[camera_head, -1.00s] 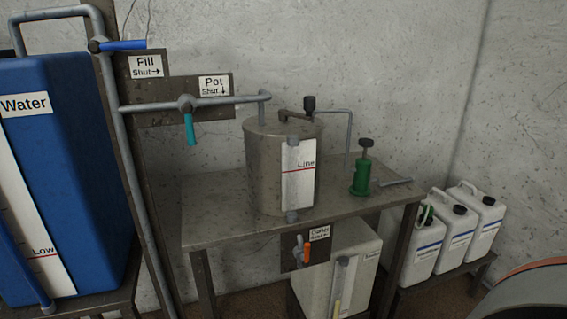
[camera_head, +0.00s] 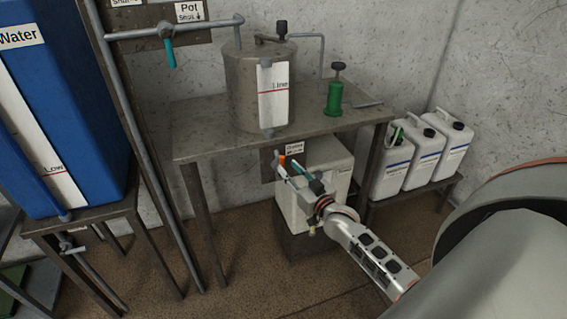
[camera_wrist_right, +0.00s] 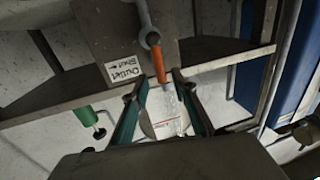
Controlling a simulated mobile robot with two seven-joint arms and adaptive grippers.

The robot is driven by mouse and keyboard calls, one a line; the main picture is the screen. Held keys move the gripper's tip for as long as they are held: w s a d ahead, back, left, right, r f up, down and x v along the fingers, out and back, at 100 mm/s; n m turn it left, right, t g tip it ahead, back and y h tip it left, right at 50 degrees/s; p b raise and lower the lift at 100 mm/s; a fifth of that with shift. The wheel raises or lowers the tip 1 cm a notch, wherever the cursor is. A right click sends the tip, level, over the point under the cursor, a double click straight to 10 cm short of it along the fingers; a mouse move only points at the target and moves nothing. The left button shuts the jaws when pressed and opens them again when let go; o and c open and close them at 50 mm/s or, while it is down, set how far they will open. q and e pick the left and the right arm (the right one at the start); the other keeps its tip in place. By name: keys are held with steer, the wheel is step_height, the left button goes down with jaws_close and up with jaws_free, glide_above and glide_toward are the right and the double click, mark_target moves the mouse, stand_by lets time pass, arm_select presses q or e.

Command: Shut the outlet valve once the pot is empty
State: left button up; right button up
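The metal pot (camera_head: 245,95) stands on the bench, with a gauge strip (camera_head: 273,92) marked "Line" on its side. I cannot make out a liquid level in it. The outlet valve's orange handle (camera_head: 293,149) is below the bench edge, partly hidden by my right gripper (camera_head: 290,168). In the right wrist view the orange handle (camera_wrist_right: 158,62) points towards my right gripper (camera_wrist_right: 160,78), its end at the gap between the open teal-edged fingers. I see no grip on it. The outlet label (camera_wrist_right: 124,72) with its "Shut" arrow is beside the handle. My left gripper is out of view.
A pale container (camera_head: 333,160) stands under the bench (camera_head: 195,145), close to my right gripper. The pot valve's teal handle (camera_head: 169,53) hangs down at upper left. A green pump (camera_head: 335,97) is on the bench. White jugs (camera_head: 425,152) stand right; the blue water tank (camera_head: 70,110) left.

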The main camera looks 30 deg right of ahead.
mark_target(283, 163)
steer(key=shift+w, duration=2.7)
jaws_close()
